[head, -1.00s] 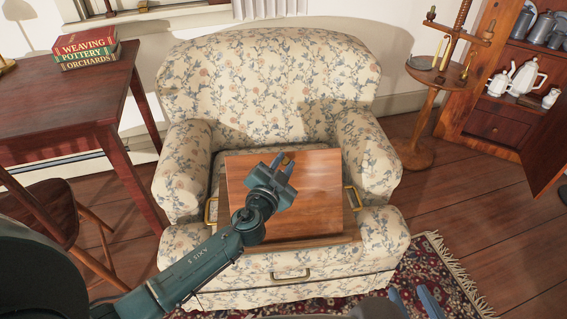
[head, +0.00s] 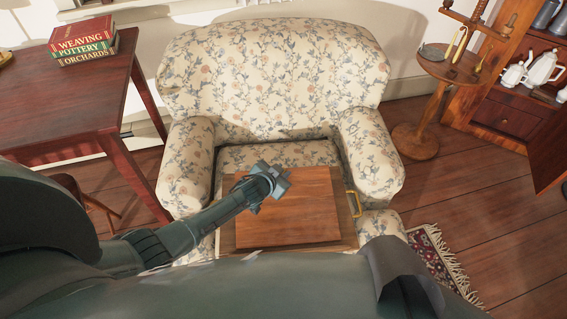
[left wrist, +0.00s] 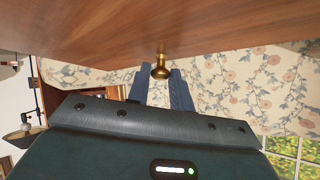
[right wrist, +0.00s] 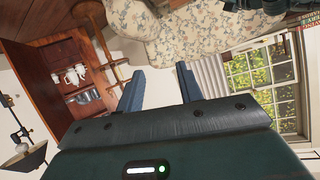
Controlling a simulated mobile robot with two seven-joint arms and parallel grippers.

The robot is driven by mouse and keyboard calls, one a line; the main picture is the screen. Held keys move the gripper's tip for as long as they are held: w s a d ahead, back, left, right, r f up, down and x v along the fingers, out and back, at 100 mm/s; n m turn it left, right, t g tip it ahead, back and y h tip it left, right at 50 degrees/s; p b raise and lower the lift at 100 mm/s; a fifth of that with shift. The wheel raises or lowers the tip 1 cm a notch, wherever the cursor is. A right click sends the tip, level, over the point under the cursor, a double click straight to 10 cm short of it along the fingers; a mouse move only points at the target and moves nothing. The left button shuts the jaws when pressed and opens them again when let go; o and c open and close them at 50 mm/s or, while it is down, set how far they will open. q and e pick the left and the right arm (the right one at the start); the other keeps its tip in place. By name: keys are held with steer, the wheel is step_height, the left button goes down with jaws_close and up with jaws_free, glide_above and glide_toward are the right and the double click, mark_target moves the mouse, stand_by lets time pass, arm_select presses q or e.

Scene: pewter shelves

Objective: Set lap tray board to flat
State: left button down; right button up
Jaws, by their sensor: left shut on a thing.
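The lap tray (head: 348,232) rests on the seat of the floral armchair. Its brown wooden board (head: 300,215) lies over the tray base; its exact tilt is hard to judge in the head view. My left gripper (head: 275,181) is at the board's back left part. In the left wrist view, the board (left wrist: 110,28) spans the top and a brass knob (left wrist: 161,67) sits between the left fingertips (left wrist: 160,76), which are shut on it. In the right wrist view, my right gripper (right wrist: 160,76) is empty with its fingers apart, away from the tray.
The armchair (head: 275,75) surrounds the tray with its back and arms. A brass handle (head: 353,200) shows on the tray's right. A table (head: 85,115) with books (head: 83,46) stands at left, a round candle stand (head: 445,65) at right. My own body covers the bottom of the head view.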

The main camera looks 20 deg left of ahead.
arm_select(q)
steer(key=shift+w+a+f+b, duration=0.1)
steer(key=shift+w+f+b, duration=0.15)
steer(key=shift+f+b, duration=0.3)
steer(key=shift+w+a+f+b, duration=0.1)
steer(key=shift+w+f+b, duration=0.15)
steer(key=shift+f, duration=0.45)
steer(key=shift+w+f+b, duration=0.1)
steer(key=shift+f+b, duration=0.45)
steer(key=shift+b, duration=0.05)
steer(key=shift+w+a+f+b, duration=0.1)
steer(key=shift+f+b, duration=0.2)
arm_select(e)
steer(key=shift+s+d+r+t+h, duration=0.15)
steer(key=shift+s+d+r+t, duration=0.1)
steer(key=shift+d+t, duration=0.15)
steer(key=shift+s+d+r+t+h, duration=0.1)
steer(key=shift+s+d+t+h, duration=0.05)
steer(key=shift+s+d+t, duration=0.2)
steer(key=shift+w+r, duration=0.1)
arm_select(q)
steer(key=c, duration=1.3)
jaws_free()
steer(key=shift+o, duration=0.2)
